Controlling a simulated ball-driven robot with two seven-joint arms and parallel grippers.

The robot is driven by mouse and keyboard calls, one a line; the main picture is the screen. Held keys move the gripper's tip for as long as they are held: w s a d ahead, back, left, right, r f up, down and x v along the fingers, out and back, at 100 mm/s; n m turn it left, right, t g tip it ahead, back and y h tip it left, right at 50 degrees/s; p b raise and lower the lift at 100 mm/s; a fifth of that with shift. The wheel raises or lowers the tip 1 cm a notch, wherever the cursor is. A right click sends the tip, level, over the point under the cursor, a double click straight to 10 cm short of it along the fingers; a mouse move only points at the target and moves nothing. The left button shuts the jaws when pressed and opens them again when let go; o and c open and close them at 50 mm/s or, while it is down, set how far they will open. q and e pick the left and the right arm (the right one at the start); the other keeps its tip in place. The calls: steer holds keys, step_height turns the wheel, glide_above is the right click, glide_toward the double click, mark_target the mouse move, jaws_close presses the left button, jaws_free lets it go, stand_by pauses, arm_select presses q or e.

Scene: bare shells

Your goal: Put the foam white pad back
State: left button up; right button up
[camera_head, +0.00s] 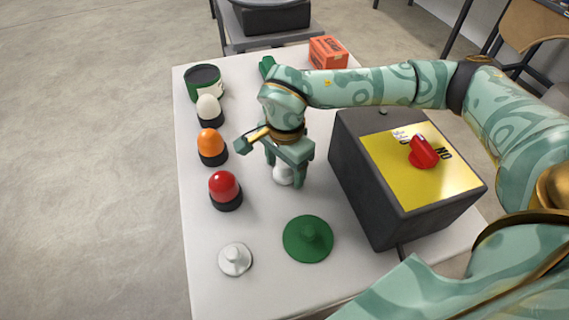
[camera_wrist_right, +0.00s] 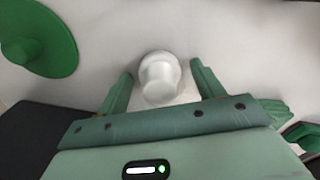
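A white knobbed piece (camera_head: 283,176) stands on the table below my right gripper (camera_head: 285,165); it also shows in the right wrist view (camera_wrist_right: 160,78). My right gripper points down with its fingers open, one on each side of this piece, with gaps to both. Part of the piece is hidden by the gripper in the head view. A second white piece, a flat disc with a small knob (camera_head: 235,259), lies near the table's front left. I cannot tell from looks alone which of the two is the foam white pad. My left gripper is not in view.
A green knobbed disc (camera_head: 308,240) lies right of the white disc. Red (camera_head: 224,187), orange (camera_head: 210,143) and cream (camera_head: 208,109) domes line the left edge, before a green pot (camera_head: 204,82). A dark box with a red switch (camera_head: 423,152) stands right. An orange box (camera_head: 328,53) is behind.

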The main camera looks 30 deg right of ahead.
steer(key=shift+r, duration=0.1)
arm_select(q)
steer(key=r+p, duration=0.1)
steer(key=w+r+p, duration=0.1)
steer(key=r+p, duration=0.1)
steer(key=p, duration=0.1)
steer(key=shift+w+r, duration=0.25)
arm_select(e)
step_height(320, 180, up, 12)
